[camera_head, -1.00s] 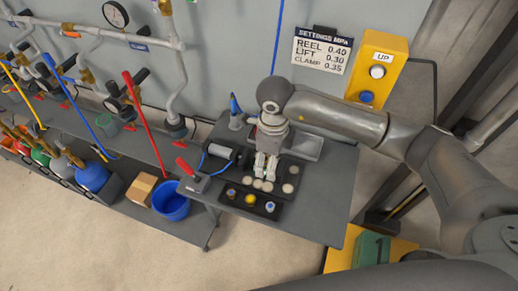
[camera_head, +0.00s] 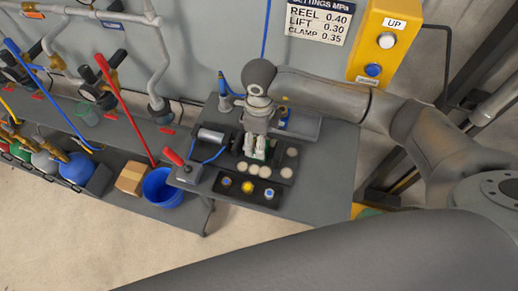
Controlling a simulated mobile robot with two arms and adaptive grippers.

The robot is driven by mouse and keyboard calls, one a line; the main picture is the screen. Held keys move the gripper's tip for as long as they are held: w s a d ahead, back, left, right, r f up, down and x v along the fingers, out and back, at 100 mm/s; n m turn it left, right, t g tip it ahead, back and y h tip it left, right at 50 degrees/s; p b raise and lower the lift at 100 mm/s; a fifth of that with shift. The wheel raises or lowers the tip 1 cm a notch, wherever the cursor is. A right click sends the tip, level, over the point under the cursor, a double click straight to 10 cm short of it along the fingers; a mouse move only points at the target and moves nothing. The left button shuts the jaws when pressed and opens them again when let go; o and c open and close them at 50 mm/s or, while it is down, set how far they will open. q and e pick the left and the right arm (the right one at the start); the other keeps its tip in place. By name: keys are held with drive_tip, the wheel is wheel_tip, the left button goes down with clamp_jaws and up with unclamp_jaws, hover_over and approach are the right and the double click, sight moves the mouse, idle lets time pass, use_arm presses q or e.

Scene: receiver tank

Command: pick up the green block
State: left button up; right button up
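My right gripper (camera_head: 255,154) points down over the rear of the dark work table. Its two pale fingers stand a little apart, and I see nothing clearly held between them. A small green patch (camera_head: 263,150) shows beside and behind the fingers; they partly hide it, so I cannot tell whether it is the green block or whether they touch it. Another green thing (camera_head: 369,212) shows at the yellow box right of the table, mostly cut off by my own arm. My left gripper is not in view.
On the table (camera_head: 322,180) are several pale discs, a button tray (camera_head: 246,188), a red-handled lever (camera_head: 182,167), a grey cylinder (camera_head: 210,135) and a blue-tipped tool (camera_head: 223,88). A blue bucket (camera_head: 163,188) stands at left. The table's right side is clear.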

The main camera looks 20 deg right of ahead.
wheel_tip(320, 180, down, 4)
drive_tip(key=shift+s+a+f+b, duration=0.1)
drive_tip(key=shift+s+b, duration=0.05)
drive_tip(key=shift+b, duration=0.8)
drive_tip(key=c, duration=1.2)
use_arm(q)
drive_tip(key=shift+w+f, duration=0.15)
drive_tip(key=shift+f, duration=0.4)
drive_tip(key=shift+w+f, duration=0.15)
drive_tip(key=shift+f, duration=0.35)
use_arm(e)
drive_tip(key=shift+c, duration=0.5)
